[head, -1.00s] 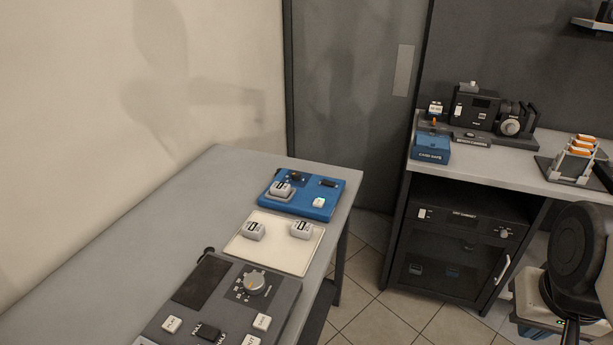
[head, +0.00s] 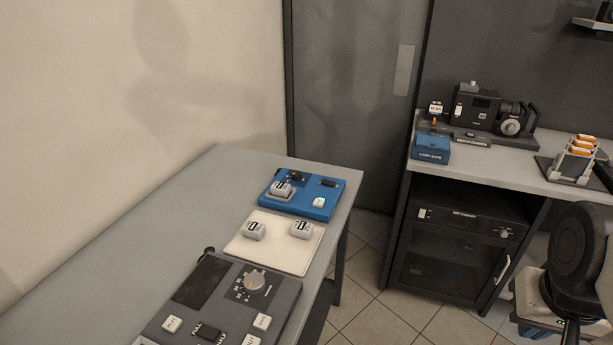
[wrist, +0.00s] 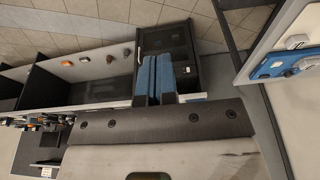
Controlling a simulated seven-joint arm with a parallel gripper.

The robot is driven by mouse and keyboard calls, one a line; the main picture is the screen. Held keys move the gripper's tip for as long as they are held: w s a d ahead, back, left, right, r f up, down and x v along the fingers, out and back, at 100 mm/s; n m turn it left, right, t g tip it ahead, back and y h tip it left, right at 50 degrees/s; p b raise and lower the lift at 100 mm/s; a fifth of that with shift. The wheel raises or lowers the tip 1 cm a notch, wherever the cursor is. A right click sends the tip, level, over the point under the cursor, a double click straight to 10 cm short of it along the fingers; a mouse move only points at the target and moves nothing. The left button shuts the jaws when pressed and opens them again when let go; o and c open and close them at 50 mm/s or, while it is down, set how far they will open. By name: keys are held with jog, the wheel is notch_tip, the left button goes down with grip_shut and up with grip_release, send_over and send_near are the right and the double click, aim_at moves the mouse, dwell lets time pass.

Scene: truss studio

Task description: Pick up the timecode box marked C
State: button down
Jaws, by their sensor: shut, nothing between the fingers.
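Two small grey boxes with dark label windows, the left box (head: 253,230) and the right box (head: 301,229), sit apart on a cream tray (head: 272,256) in the head view. A third similar grey box (head: 281,188) sits on the blue unit (head: 328,208) behind the tray. The letters on all three are too small to read, so I cannot tell which is C. My gripper (wrist: 156,58) shows in the wrist view with its blue fingers together and empty. It is over the floor and cabinet side, away from the boxes. The blue unit also shows at the wrist view's right edge (wrist: 270,68).
A dark control panel (head: 215,300) with a knob stands in front of the tray. The grey table (head: 130,240) is clear at left. A second bench at right holds a blue case (head: 431,149), a camera (head: 477,107) and a rack (head: 580,160) above a dark cabinet (head: 452,255).

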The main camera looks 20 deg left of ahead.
jog(key=c, duration=1.8)
grip_release()
jog(key=o, duration=1.3)
jog(key=shift+w+r, duration=0.1)
